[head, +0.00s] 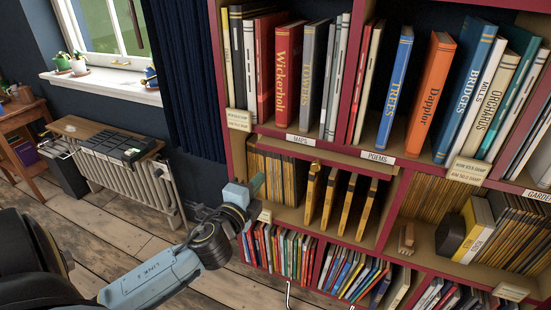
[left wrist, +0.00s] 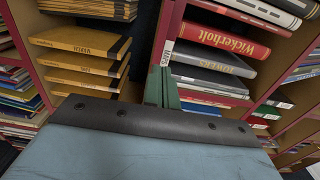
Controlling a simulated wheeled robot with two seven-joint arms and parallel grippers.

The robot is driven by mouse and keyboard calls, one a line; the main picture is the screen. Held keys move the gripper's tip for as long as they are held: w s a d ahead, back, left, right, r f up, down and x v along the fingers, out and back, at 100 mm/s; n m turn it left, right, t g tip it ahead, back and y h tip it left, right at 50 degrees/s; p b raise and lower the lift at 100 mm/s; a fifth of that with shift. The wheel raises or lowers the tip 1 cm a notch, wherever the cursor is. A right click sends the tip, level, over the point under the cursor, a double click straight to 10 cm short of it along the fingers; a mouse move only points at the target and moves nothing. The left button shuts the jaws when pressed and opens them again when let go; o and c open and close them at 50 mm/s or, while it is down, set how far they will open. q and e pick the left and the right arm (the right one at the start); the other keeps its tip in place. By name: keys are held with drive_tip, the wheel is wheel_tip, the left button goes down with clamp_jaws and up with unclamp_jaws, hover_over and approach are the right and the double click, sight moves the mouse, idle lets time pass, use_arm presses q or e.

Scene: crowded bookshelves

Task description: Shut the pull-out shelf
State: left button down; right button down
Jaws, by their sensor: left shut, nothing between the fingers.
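The pull-out shelf (head: 345,162) is a thin tan board with a dark red edge in the head view. It lies just under the MAPS and POEMS labels and seems to jut out a little over the yellow volumes. My left gripper (head: 257,186) is left of it and lower, in front of the bookcase's left side. Its green fingers are shut and empty, apart from the board. In the left wrist view the fingers (left wrist: 168,88) point at the shelf edge with the MAPS label (left wrist: 167,53). The board is hard to make out there. My right gripper is not in view.
Yellow volumes (head: 335,202) stand below the board, and a red Wickerholt book (head: 287,75) stands above. The bookcase's lower row (head: 275,248) is full of thin books. A radiator (head: 130,180) stands at the left. Wooden floor (head: 60,230) is free before it.

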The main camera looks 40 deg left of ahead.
sight(280, 152)
use_arm(q)
drive_tip(key=x, duration=1.1)
drive_tip(key=shift+w+a, duration=0.1)
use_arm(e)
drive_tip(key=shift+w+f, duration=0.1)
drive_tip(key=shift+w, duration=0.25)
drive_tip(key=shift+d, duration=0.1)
